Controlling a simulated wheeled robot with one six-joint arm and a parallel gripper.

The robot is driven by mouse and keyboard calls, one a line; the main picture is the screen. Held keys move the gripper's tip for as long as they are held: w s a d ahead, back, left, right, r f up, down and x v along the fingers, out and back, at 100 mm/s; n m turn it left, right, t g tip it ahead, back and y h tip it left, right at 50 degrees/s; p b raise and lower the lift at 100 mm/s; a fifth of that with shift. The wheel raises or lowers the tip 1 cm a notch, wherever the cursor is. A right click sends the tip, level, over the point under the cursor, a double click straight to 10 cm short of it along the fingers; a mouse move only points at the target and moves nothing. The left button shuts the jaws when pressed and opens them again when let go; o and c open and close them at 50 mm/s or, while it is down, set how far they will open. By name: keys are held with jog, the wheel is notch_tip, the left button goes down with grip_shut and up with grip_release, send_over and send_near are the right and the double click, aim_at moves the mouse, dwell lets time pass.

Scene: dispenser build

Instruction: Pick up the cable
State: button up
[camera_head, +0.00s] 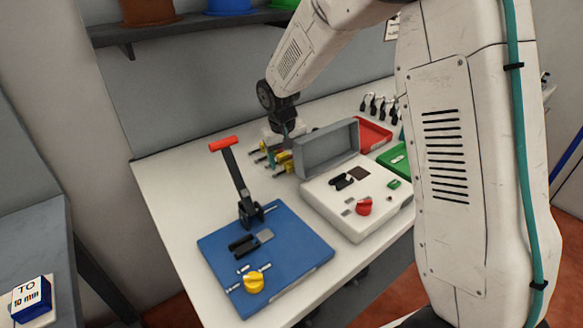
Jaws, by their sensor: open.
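My gripper (283,136) is small in the head view, at the end of my arm over the back of the white table. It is open, and its fingertips are hard to make out. Several small parts with yellow and dark ends (280,161) lie on the table close below it. Whether it touches them cannot be told. I cannot clearly pick out the cable. Several thin black pieces with cable-like shapes (378,107) stand in a row at the back right, apart from my gripper.
A blue board (300,244) with a red-handled lever (236,172) and a yellow knob is at the front left. A white box (348,222) with a raised grey lid (327,150) is to its right. Red (372,134) and green trays stand behind it. A shelf (180,28) is above.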

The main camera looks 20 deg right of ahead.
jog(key=shift+w+d+f, duration=0.1)
jog(key=shift+f, duration=0.65)
jog(key=c, duration=1.2)
